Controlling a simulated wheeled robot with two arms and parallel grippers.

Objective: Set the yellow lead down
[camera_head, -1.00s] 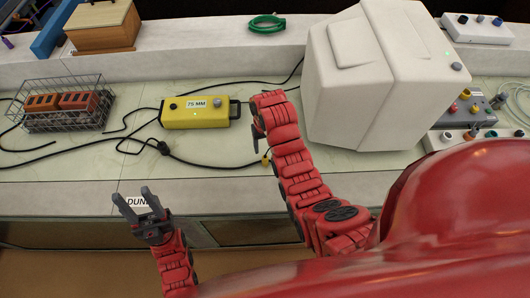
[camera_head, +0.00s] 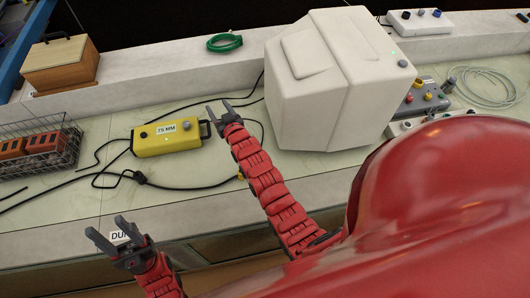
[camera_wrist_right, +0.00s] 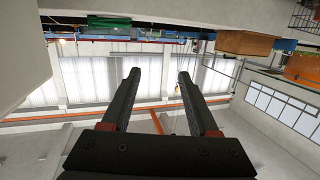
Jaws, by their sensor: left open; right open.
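In the head view a small yellow end (camera_head: 240,177) of a black lead lies at the bench's front part, beside my right forearm. The black cable (camera_head: 190,187) runs left from it over the bench top. I cannot tell whether this is the yellow lead. My right gripper (camera_head: 218,110) is open and empty, above the bench between the yellow box and the white housing. In the right wrist view its two fingers (camera_wrist_right: 158,76) stand apart with nothing held between them. My left gripper (camera_head: 105,226) is open and empty near the bench's front edge, by a partly hidden label.
A wire basket (camera_head: 68,160) with orange blocks is at left. A green coil (camera_head: 224,43) lies on the rear ledge.

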